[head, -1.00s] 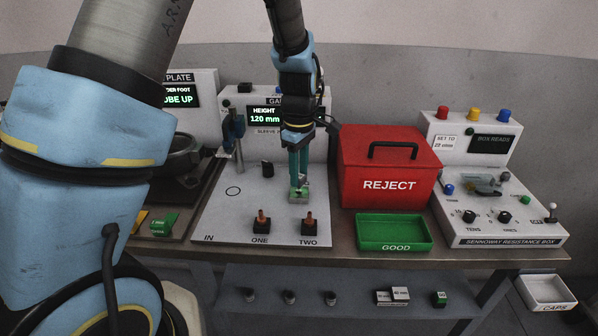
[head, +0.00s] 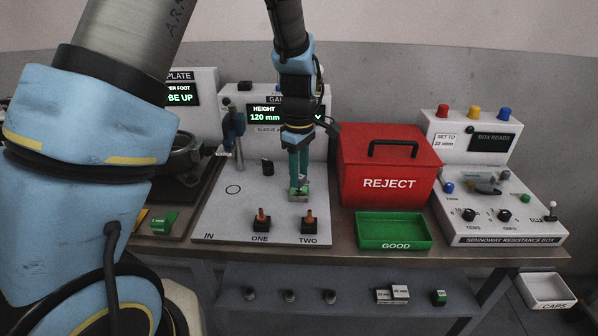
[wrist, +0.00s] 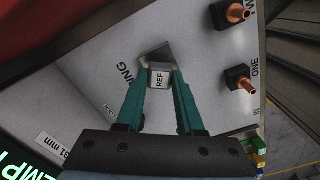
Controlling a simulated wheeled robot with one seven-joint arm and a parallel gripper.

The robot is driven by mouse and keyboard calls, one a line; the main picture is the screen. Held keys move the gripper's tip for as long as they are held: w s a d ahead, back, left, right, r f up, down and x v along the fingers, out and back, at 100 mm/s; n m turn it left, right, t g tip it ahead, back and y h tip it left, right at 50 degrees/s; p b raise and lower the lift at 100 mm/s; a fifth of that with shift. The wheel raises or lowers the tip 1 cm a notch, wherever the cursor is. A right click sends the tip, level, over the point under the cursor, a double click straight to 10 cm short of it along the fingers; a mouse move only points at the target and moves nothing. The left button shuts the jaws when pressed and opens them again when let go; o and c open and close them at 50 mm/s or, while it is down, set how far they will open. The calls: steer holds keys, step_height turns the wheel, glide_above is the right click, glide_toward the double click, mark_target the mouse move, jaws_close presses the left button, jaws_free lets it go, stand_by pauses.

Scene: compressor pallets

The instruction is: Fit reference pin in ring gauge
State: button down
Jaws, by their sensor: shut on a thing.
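My gripper (wrist: 160,85) is shut on the reference pin (wrist: 160,77), a small grey block marked REF on top. Both teal fingers grip its sides. In the head view my gripper (head: 299,181) points straight down over the right part of the gauge plate. In the wrist view a darker grey square patch (wrist: 154,51) lies just beyond the pin, beside printed letters ending in NG. The pin's lower end is hidden, so I cannot tell how deep it sits.
The light grey gauge plate (head: 215,218) carries two copper-tipped black fittings, ONE (head: 262,222) and TWO (head: 310,222), in front of my gripper. The red REJECT box (head: 388,165) and green GOOD tray (head: 394,231) stand to the right. A blue-black post (head: 236,140) stands left.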

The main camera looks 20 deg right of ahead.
steer(key=shift+f+b, duration=0.55)
steer(key=shift+f, duration=0.55)
steer(key=shift+c, duration=2.3)
jaws_free()
step_height(320, 180, up, 11)
steer(key=shift+f+b, duration=0.1)
steer(key=shift+b, duration=0.7)
steer(key=shift+a, duration=0.1)
